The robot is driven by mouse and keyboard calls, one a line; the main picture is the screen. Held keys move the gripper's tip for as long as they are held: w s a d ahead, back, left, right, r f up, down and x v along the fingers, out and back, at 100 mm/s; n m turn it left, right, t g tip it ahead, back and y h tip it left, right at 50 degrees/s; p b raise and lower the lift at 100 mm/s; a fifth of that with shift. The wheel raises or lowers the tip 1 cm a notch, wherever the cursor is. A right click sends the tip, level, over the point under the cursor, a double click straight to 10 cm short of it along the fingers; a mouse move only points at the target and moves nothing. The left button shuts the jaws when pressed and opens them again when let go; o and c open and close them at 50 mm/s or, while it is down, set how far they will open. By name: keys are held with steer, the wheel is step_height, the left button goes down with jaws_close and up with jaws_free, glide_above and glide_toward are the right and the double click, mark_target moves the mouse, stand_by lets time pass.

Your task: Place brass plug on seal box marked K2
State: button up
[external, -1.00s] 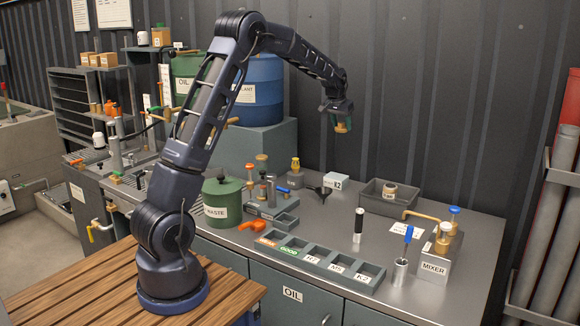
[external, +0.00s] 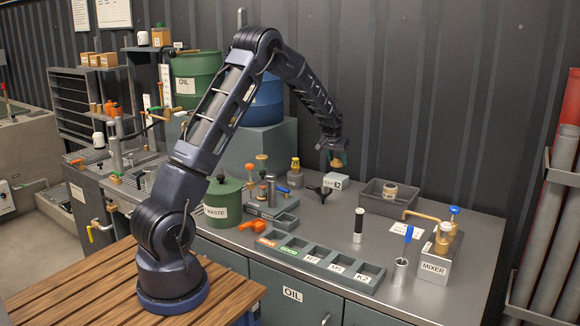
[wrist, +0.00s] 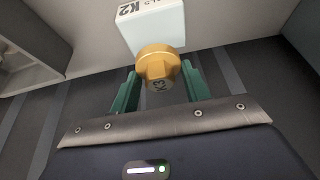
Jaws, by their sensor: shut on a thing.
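My gripper (external: 337,160) is shut on a brass plug (wrist: 158,66), which sits between the green fingers in the wrist view and bears the mark K3. The white seal box (external: 336,181) stands at the back of the steel bench. In the wrist view the seal box (wrist: 152,26) shows the letters K2 and lies just beyond the plug. In the external view the gripper is above the seal box, apart from it by a small gap. The plug is mostly hidden by the fingers in the external view.
A grey bin (external: 384,200) with a small jar stands right of the seal box. A labelled compartment tray (external: 318,262) lies at the bench front. A mixer (external: 438,262) stands at the right.

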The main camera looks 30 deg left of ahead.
mark_target(336, 163)
steer(key=shift+f, duration=2.25)
steer(key=shift+f, duration=0.15)
steer(key=o, duration=1.1)
